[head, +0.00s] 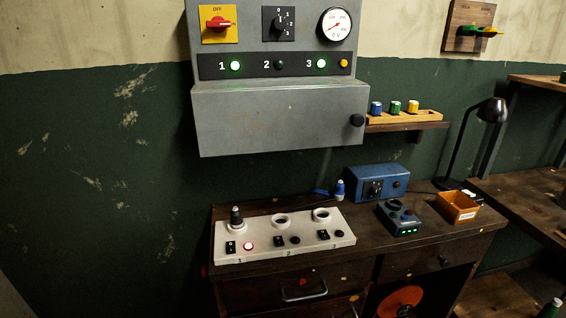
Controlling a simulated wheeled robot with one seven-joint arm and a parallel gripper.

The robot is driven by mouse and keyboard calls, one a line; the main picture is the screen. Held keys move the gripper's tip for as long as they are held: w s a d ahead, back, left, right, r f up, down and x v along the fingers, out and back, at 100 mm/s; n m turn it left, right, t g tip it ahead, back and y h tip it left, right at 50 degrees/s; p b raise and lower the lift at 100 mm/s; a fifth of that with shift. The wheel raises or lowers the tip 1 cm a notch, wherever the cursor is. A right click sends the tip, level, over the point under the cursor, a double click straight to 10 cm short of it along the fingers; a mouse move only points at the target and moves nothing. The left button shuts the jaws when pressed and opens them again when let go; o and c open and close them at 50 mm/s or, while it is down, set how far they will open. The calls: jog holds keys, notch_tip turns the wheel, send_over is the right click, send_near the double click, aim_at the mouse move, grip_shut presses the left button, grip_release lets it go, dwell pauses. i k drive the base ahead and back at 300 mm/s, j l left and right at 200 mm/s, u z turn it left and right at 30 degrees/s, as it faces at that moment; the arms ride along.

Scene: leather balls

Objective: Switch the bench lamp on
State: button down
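The bench lamp (491,110) is black, with a domed shade on a bent arm. It stands at the right, behind the right end of the dark wooden bench. No glow shows at its shade, though the inside of the shade is hidden. A dark cord runs near its base, and a small black-and-white piece (472,195) sits close by; I cannot tell whether it is the lamp's switch. My gripper is not in view.
An orange bin (458,207), a dark blue unit with green lights (400,218) and a blue box (366,184) stand near the lamp. A white three-socket panel (285,252) fills the bench's left. A grey cabinet (275,118) hangs above.

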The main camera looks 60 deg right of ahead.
aim_at(468, 193)
jog(key=z, duration=2.5)
